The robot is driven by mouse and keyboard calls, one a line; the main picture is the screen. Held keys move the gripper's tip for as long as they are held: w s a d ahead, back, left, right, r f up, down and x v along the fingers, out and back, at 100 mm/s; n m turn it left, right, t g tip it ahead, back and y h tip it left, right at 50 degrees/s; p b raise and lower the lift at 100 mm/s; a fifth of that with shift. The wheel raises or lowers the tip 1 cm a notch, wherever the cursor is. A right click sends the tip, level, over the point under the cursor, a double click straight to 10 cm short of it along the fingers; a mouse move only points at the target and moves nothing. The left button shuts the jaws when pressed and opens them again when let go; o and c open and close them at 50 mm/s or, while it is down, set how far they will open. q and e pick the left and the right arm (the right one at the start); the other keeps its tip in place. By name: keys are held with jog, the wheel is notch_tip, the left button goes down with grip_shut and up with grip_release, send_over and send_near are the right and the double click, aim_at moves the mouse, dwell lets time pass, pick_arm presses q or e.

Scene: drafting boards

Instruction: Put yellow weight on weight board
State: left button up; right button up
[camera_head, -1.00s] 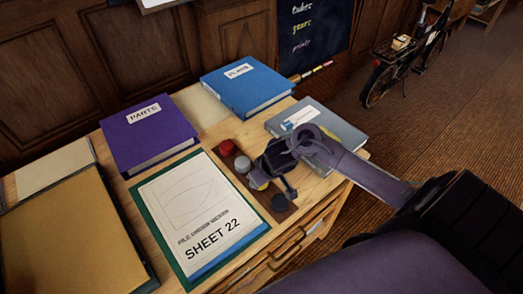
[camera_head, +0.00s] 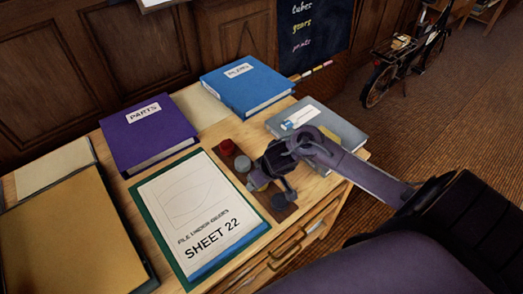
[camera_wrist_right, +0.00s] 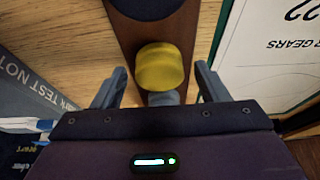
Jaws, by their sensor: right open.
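The weight board (camera_head: 236,158) is a narrow brown strip on the desk; it also shows in the right wrist view (camera_wrist_right: 148,30). It bears a red weight (camera_head: 227,147), a grey weight (camera_head: 242,164) and a dark blue weight (camera_head: 279,201). The yellow weight (camera_wrist_right: 160,66) is a short round knob that appears to stand on the board between the grey and dark blue ones. In the head view only a sliver of it shows beside my right gripper (camera_head: 268,184). In the wrist view that gripper is open, its fingers on either side of the yellow weight with gaps. My left gripper is out of view.
The SHEET 22 board (camera_head: 246,236) lies close left of the weight board. A grey book (camera_head: 345,131) lies close right, beneath my right arm. Purple (camera_head: 148,133) and blue (camera_head: 247,84) binders lie behind. The desk's front edge and drawers are close by.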

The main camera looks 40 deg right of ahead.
jog(key=p+v, duration=0.4)
jog(key=v, duration=0.8)
